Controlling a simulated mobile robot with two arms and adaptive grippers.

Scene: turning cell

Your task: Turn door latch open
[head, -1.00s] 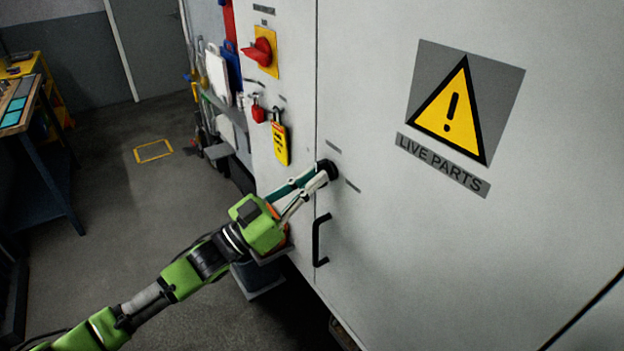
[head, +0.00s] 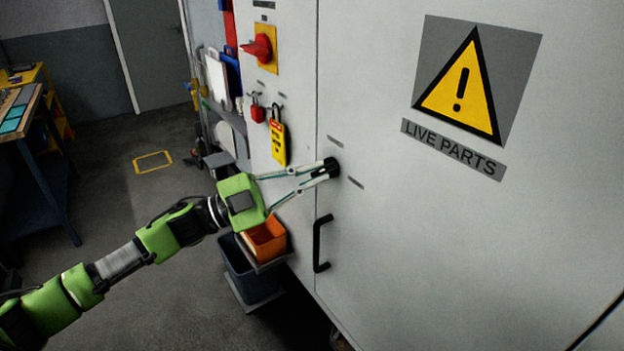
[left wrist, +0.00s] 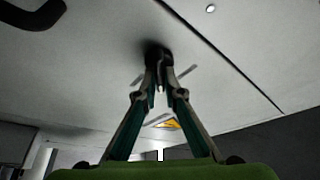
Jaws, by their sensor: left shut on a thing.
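The door latch (head: 333,167) is a small black round knob on the light grey cabinet door (head: 400,230), just right of the door seam. It also shows in the left wrist view (left wrist: 157,52), partly hidden by the fingers. My left gripper (head: 328,170) is shut on the latch, its two fingertips at its sides; it also shows in the left wrist view (left wrist: 159,78). The door looks closed. My right gripper is not in view.
A black door handle (head: 321,243) sits below the latch. Left of the seam are a red rotary switch (head: 260,47), a red padlock (head: 257,112) and a yellow tag (head: 277,142). An orange bin (head: 265,240) stands below my arm. A workbench (head: 25,125) is at far left.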

